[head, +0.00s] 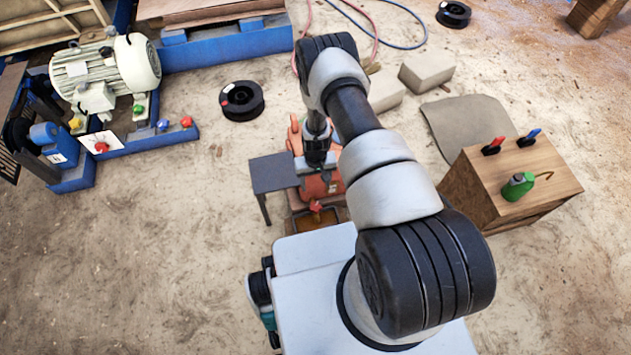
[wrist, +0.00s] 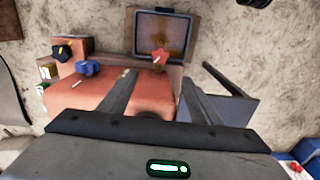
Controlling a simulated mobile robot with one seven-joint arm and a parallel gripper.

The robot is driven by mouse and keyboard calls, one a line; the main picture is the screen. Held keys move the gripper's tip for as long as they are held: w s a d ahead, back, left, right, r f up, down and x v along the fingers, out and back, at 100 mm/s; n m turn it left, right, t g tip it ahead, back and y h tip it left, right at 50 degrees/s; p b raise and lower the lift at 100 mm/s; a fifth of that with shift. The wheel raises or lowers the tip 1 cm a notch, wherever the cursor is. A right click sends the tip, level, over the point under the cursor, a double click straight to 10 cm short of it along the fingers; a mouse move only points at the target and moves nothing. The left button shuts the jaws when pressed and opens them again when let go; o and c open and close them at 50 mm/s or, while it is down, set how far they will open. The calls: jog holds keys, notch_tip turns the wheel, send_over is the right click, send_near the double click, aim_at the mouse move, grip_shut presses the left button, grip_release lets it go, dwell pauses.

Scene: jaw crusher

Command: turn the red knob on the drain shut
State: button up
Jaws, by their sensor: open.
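The red knob (head: 315,207) sits low on the front of an orange machine (head: 322,187), just above a shallow brown-bottomed tray (head: 291,224). In the wrist view the red knob (wrist: 160,57) shows at the near edge of the dark-rimmed tray (wrist: 137,34), beyond my fingertips. My gripper (wrist: 157,78) is open and empty, with its two fingers spread over the orange body (wrist: 85,93). The knob appears between the finger lines but apart from them. In the head view my gripper (head: 317,168) hangs over the machine and hides part of it.
A grey side table (head: 273,172) stands left of the machine. In the wrist view a blue knob (wrist: 87,68) and a black star-shaped knob (wrist: 62,52) sit on the left. A wooden box (head: 510,180) with levers and a green can stands right.

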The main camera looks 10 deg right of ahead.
aim_at(316, 206)
notch_tip(316, 206, down, 17)
jog(key=n+b, duration=0.6)
jog(key=n, duration=0.1)
jog(key=shift+s+f, duration=0.1)
jog(key=shift+f, duration=0.1)
jog(key=c, duration=1.1)
jog(key=shift+o, duration=0.2)
